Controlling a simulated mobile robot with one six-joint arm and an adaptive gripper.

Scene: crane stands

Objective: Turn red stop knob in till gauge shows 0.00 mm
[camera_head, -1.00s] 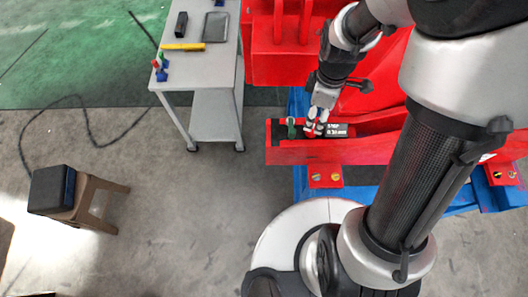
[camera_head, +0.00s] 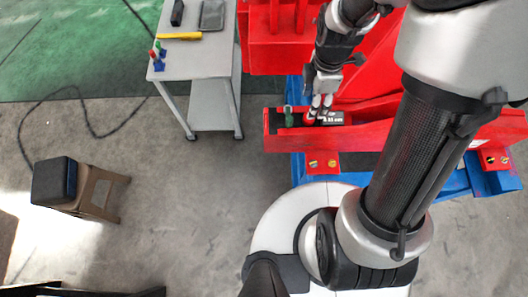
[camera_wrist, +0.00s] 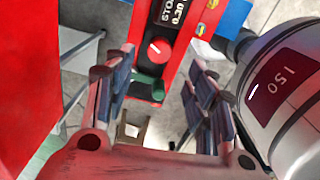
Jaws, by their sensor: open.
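The red stop knob (camera_head: 309,117) sits on the red beam beside the black gauge display (camera_head: 333,118). In the wrist view, the red knob (camera_wrist: 158,48) has a white mark line and the gauge (camera_wrist: 174,12) seems to read about 0.30, partly cut off. A green knob (camera_wrist: 148,85) stands beside the red one; it also shows in the head view (camera_head: 289,116). My gripper (camera_head: 322,101) is open just above the red knob. In the wrist view its fingers (camera_wrist: 162,62) are spread on either side of the knobs, with nothing held.
A grey table (camera_head: 205,62) at upper left carries a yellow tool, dark items and small coloured knobs. A stool (camera_head: 98,193) with a black box stands at left. Blue framework (camera_head: 455,186) lies under the red beam. The floor between is clear, except for a cable.

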